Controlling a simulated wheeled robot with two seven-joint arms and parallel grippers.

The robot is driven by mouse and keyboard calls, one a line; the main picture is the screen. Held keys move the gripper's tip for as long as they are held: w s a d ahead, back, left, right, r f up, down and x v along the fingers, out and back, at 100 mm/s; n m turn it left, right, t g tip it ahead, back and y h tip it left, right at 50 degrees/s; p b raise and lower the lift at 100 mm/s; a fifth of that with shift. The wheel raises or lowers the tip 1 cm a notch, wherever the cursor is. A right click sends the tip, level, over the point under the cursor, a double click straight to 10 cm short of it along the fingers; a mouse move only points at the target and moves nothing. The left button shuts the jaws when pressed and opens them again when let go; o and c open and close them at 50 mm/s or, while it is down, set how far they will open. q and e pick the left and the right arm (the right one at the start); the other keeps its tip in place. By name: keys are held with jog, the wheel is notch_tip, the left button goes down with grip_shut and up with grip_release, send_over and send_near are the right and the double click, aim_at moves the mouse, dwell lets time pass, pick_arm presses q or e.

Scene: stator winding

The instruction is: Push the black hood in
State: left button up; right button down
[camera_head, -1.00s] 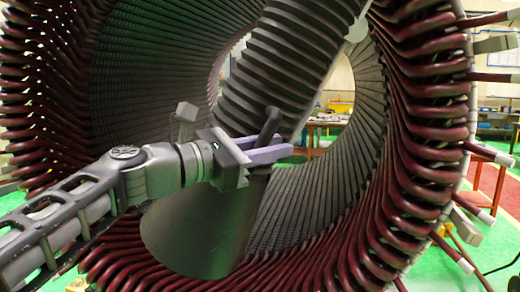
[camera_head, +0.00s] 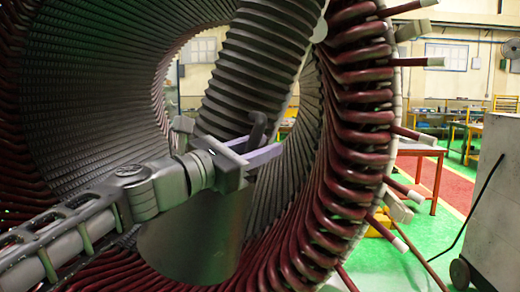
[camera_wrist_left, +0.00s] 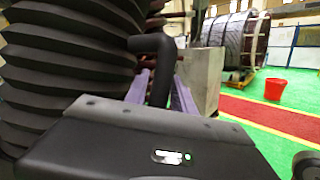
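The black hood (camera_head: 262,65) is a ribbed, bellows-like tube slanting through the opening of the large stator (camera_head: 350,130). It also shows at the left of the left wrist view (camera_wrist_left: 65,50). A bent black handle (camera_head: 257,128) stands beside its lower end; in the left wrist view the handle (camera_wrist_left: 160,70) rises between two purple fingers. My left gripper (camera_head: 252,152) appears closed around this handle, with a finger on each side and little visible gap. The handle's lower end is hidden behind the gripper body. My right gripper is in neither view.
Dark red coil ends ring the stator opening, with rods sticking out at right. A grey cone-shaped body (camera_head: 190,240) lies below my left arm. A grey cabinet (camera_head: 495,200) stands at far right. A red bucket (camera_wrist_left: 275,90) and open green floor show in the wrist view.

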pick_arm(q)
jog(key=shift+o, duration=0.9)
jog(key=shift+w+a+f, duration=0.1)
jog(key=shift+w+f, duration=0.05)
jog(key=b+v, duration=0.3)
jog(key=v, duration=0.4)
jog(key=shift+s+a, duration=0.25)
jog(key=shift+s, duration=0.1)
jog(key=shift+f, duration=0.1)
